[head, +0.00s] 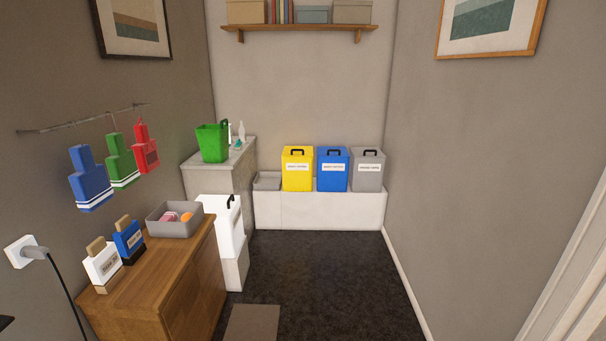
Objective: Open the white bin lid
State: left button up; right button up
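A white bin (219,226) stands on a low white block beside the far end of the wooden cabinet, at the left of the room. Its lid has a dark handle and looks closed. The cabinet and the grey tray on it partly cover the bin's left side. Neither of my grippers shows in the head view.
A wooden cabinet (162,268) carries a grey tray (174,228) and two bottle-shaped items. Yellow (297,172), blue (332,173) and grey (368,174) bins stand on a white ledge (330,212) at the back. The dark floor (320,280) is clear, with a mat (252,323) near the cabinet.

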aim_at(218, 205)
jog(key=i+u, duration=0.15)
jog(key=i, duration=0.35)
jog(key=i+u, duration=0.15)
jog(key=i, duration=0.3)
jog(key=i+l+u, duration=0.2)
jog(key=i, duration=0.3)
jog(key=i+l+u, duration=0.15)
jog(key=i, duration=0.3)
jog(key=i+u, duration=0.45)
jog(key=i+l+u, duration=0.2)
jog(key=u, duration=0.2)
jog(key=i+l+u, duration=0.3)
jog(key=u, duration=0.15)
jog(key=i+l+u, duration=0.25)
jog(key=l+u, duration=0.2)
jog(key=j, duration=0.1)
